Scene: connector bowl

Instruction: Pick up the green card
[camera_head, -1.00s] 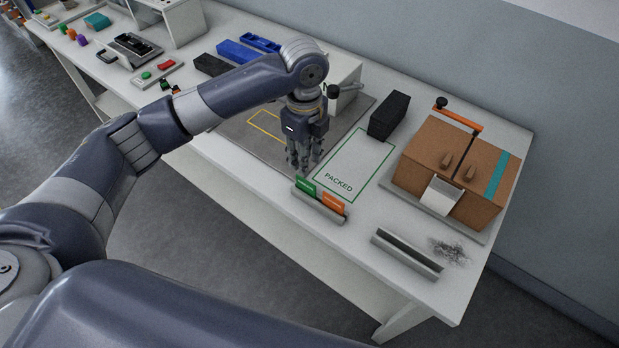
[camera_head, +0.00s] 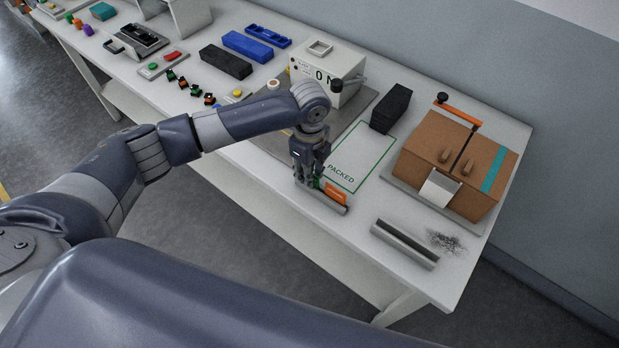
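My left gripper (camera_head: 309,183) points down at the card holder (camera_head: 325,202) near the front edge of the table. Its fingers are at the left end of the holder, over the place of the green card. Only a sliver of the green card (camera_head: 319,184) shows beside the fingers; the rest is hidden behind them. I cannot tell whether the fingers are open or shut on it. An orange card (camera_head: 336,193) stands in the holder just right of the green one. My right gripper is not in view.
A green-outlined PACKED area (camera_head: 360,160) lies empty behind the holder. A brown box (camera_head: 455,165) with an orange-handled lever stands at the right, a grey channel (camera_head: 405,243) in front of it. A black block (camera_head: 390,109) and a white ON machine (camera_head: 325,72) stand behind.

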